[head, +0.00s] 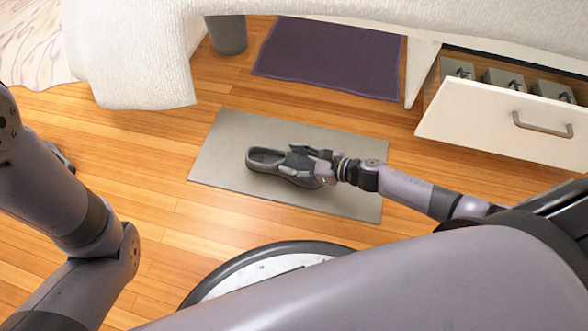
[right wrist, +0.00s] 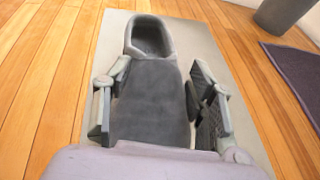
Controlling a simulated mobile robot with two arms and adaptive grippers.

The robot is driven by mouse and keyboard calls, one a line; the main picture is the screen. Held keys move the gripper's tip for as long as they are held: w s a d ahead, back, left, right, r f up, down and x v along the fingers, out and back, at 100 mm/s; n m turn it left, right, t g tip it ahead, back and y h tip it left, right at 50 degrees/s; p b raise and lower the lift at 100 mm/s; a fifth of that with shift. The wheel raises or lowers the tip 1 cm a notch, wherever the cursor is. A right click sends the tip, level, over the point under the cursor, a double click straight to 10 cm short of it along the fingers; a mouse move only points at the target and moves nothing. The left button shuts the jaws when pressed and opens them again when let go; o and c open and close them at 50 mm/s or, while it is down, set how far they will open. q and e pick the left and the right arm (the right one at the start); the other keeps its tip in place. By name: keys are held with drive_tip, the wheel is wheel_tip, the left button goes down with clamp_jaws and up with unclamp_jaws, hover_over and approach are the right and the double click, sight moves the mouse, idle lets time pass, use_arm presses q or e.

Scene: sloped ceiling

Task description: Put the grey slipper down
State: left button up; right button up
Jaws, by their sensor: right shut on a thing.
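The grey slipper (head: 262,159) is at the grey mat on the wooden floor, its opening toward the left in the head view. My right gripper (head: 308,162) is shut on it. In the right wrist view the slipper (right wrist: 152,85) lies between the two fingers of the right gripper (right wrist: 158,118), its opening pointing away. The slipper looks level and over the mat; whether its sole touches the mat is hard to tell.
The grey mat (head: 219,150) has bare room around the slipper. A purple mat (head: 330,58) and a dark bin (head: 227,34) are behind. An open white drawer (head: 480,122) holds several grey items. A dark grey object (head: 62,158) is partly hidden behind my left arm.

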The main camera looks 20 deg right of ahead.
wheel_tip(320, 180, down, 4)
drive_tip(key=b, duration=0.3)
drive_tip(key=shift+f, duration=0.1)
drive_tip(key=o, duration=1.2)
